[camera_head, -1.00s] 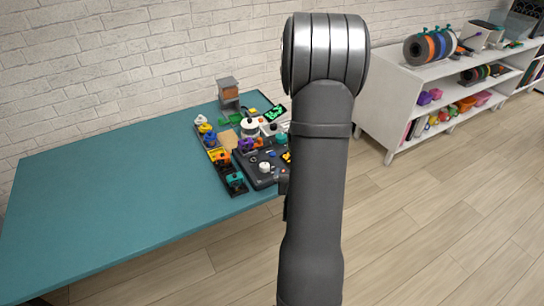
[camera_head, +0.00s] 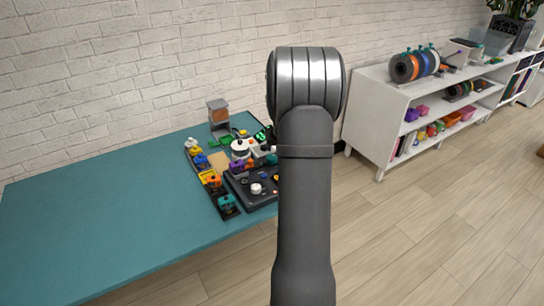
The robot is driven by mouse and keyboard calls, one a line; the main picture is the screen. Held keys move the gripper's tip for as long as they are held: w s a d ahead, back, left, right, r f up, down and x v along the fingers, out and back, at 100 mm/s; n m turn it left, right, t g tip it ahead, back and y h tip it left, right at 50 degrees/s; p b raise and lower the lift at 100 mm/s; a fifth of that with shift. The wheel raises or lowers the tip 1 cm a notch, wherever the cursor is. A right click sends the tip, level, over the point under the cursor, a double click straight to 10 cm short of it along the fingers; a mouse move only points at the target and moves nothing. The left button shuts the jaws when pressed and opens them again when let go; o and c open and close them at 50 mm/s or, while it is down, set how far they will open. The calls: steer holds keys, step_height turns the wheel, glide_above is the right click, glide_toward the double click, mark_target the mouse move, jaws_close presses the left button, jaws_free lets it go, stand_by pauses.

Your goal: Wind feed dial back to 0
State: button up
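A dark control box (camera_head: 240,186) sits near the right end of the teal table (camera_head: 110,216). A round white knob (camera_head: 256,188) stands on its top; I cannot tell whether this is the feed dial, and no scale or pointer can be read. A larger white round part (camera_head: 240,148) is behind it, with a purple part (camera_head: 237,168) between them. My arm covers the right side of the box.
A dark tray (camera_head: 211,182) with several coloured parts lies left of the box. A grey and orange device (camera_head: 218,113) stands at the back by the brick wall. The table's left half is clear. A white shelf (camera_head: 390,104) with spools stands at the right.

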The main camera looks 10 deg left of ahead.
step_height(320, 180, up, 5)
steer(key=w+a+n+g, duration=0.1)
steer(key=a+g, duration=0.1)
steer(key=x, duration=1.7)
steer(key=shift+w+d+f, duration=0.15)
steer(key=shift+w+f, duration=0.1)
steer(key=c, duration=1)
steer(key=shift+o, duration=0.2)
steer(key=shift+n, duration=0.4)
steer(key=n+y, duration=0.1)
steer(key=n, duration=0.1)
steer(key=n+g, duration=0.1)
steer(key=n, duration=0.2)
steer(key=shift+w+d+n+g+y, duration=0.1)
steer(key=shift+w+n+g+y, duration=0.05)
steer(key=shift+n+g+y, duration=0.2)
steer(key=n+g, duration=0.1)
steer(key=n, duration=0.1)
steer(key=n+g, duration=0.1)
steer(key=n, duration=0.2)
steer(key=shift+w+y, duration=0.1)
steer(key=shift+y, duration=0.25)
steer(key=shift+n, duration=0.35)
